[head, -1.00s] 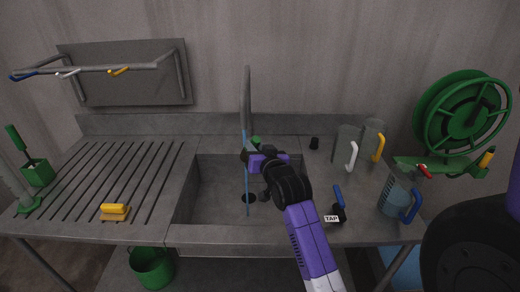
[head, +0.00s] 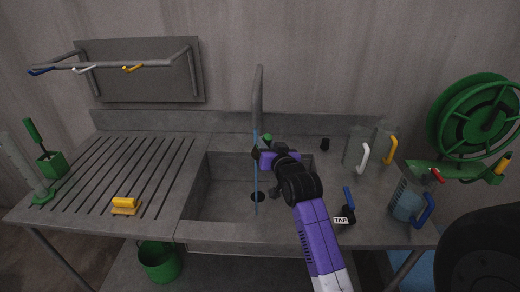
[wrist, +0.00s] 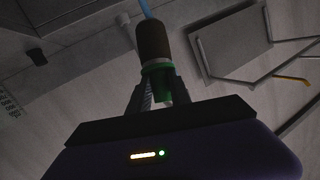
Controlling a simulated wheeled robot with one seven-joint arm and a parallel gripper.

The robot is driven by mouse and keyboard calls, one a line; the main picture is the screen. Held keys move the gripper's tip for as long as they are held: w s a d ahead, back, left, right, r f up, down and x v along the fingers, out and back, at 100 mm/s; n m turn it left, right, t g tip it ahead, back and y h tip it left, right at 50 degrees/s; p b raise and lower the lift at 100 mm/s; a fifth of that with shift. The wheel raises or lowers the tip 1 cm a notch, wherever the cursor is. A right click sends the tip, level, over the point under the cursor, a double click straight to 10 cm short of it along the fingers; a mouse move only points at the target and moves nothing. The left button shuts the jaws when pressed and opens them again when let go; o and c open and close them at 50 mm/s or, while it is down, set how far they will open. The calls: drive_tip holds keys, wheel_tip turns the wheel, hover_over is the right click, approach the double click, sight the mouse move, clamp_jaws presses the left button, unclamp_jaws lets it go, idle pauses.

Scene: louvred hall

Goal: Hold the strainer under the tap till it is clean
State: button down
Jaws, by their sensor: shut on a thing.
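My gripper (head: 264,157) is shut on the strainer (wrist: 155,45). In the wrist view the strainer has a green collar between the fingers and a dark brown body beyond it. In the head view it is small and dark (head: 256,153), held above the sink (head: 225,205). The tap (head: 258,92) is a tall grey spout, and a thin blue stream (head: 257,180) runs from it toward the drain. The stream meets the strainer's far end in the wrist view. The tap lever (head: 349,197) has a blue handle beside a TAP label.
To the right stand jugs with white (head: 363,154), yellow (head: 389,151) and blue (head: 425,209) handles, and a green hose reel (head: 475,120). A ridged drainboard (head: 110,175) with a yellow block (head: 125,203) lies left. A rack (head: 120,66) hangs above. A green bucket (head: 160,262) stands below.

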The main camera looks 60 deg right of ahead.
drive_tip(key=shift+s+d, duration=0.15)
drive_tip(key=shift+d, duration=0.05)
drive_tip(key=shift+a, duration=0.1)
drive_tip(key=shift+w+a, duration=0.3)
drive_tip(key=shift+a, duration=0.15)
drive_tip(key=shift+d, duration=0.1)
idle(0.3)
drive_tip(key=shift+s+d, duration=0.3)
drive_tip(key=shift+d, duration=0.15)
drive_tip(key=shift+s+p, duration=0.1)
drive_tip(key=shift+p, duration=0.2)
drive_tip(key=s+a, duration=0.3)
drive_tip(key=s, duration=0.4)
drive_tip(key=shift+a+p, duration=0.25)
drive_tip(key=shift+p, duration=0.1)
idle(1.2)
